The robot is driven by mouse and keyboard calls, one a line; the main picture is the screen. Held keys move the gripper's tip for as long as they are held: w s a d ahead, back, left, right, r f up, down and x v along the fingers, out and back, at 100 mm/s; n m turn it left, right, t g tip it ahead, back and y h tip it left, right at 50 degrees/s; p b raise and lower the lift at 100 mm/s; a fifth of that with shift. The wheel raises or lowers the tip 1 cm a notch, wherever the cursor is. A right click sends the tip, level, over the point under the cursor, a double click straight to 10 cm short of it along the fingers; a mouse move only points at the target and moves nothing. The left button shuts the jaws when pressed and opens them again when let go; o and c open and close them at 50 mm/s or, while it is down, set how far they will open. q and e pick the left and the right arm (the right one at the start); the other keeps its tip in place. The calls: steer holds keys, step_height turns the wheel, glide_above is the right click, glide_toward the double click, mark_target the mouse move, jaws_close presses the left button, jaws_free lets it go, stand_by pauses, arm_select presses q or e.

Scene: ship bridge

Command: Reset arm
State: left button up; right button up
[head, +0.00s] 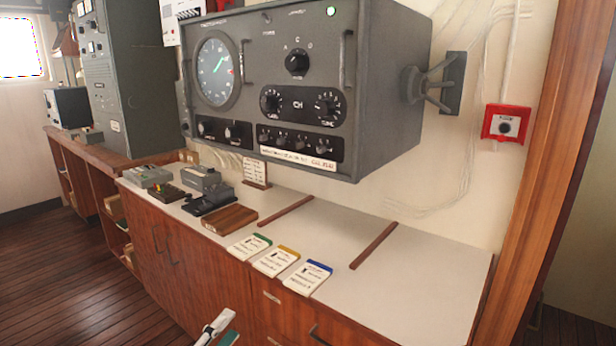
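Part of my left gripper (218,328) shows at the bottom edge, in front of the wooden cabinet and below the counter's front edge. I see a pale finger with dark parts and a teal piece beside it. Most of the gripper is cut off by the frame, so I cannot tell whether it is open or shut. It is apart from the things on the counter. My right gripper is not in view.
A grey radio unit (385,100) with dials hangs over the pale counter (410,270). Several cards, including a blue-topped one (308,278), lie at its front edge. A red alarm box (506,124) is on the wall. The counter's right part is clear.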

arm_select(q)
steer(key=s+a+f+n+g+y, duration=0.1)
steer(key=s+f+n+g+y, duration=0.1)
steer(key=s+f+n, duration=0.8)
steer(key=s+a+f+n+g+y, duration=0.2)
steer(key=s+f+n, duration=0.7)
steer(key=f, duration=0.8)
steer(key=shift+s+f+n+g+y, duration=0.4)
steer(key=shift+s+g+y, duration=0.4)
steer(key=shift+s+g, duration=0.3)
